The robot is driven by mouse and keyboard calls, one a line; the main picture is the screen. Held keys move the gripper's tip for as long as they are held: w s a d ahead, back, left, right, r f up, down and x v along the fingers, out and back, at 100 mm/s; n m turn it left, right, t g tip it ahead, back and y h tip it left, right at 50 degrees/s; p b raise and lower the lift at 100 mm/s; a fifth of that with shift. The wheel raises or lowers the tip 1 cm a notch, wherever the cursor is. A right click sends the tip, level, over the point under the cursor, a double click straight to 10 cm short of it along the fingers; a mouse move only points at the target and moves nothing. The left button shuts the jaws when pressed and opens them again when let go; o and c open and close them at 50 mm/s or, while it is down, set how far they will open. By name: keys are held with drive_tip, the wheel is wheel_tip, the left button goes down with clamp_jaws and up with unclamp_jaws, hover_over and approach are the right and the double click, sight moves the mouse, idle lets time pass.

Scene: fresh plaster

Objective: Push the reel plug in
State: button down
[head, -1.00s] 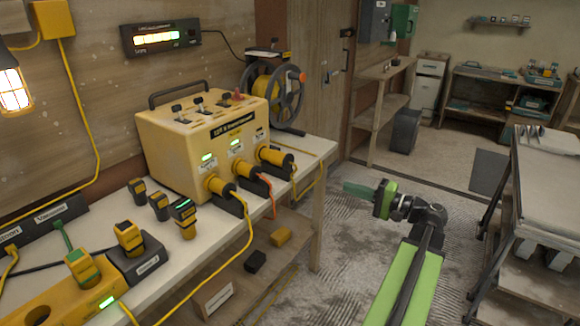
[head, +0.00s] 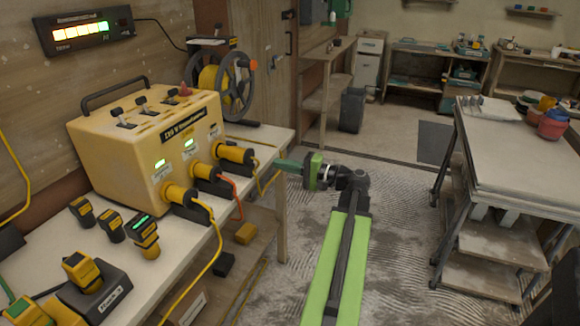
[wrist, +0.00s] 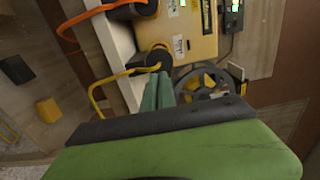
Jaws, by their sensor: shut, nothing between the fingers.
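The yellow transformer box (head: 145,140) stands on the bench with a row of plugs along its front. The right-most yellow plug (head: 232,153), nearest the cable reel (head: 222,85), lies in a black cradle at its socket; how deep it sits I cannot tell. A yellow cable hangs from its outer end, and it shows in the wrist view (wrist: 153,58) just beyond my fingers. My gripper (head: 278,164) is shut and empty, its green fingers pointing left, just right of this plug and seemingly apart from it. It also shows in the wrist view (wrist: 157,92).
Two plugs with lit green lamps above them, one with an orange cable (head: 237,195), sit left of it. Loose handheld units (head: 144,232) stand on the bench (head: 180,262). A grey-topped cart (head: 510,150) stands right; the floor between is clear.

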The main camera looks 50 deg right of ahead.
sight(251, 157)
drive_tip(key=x, duration=0.8)
drive_tip(key=shift+d, duration=0.2)
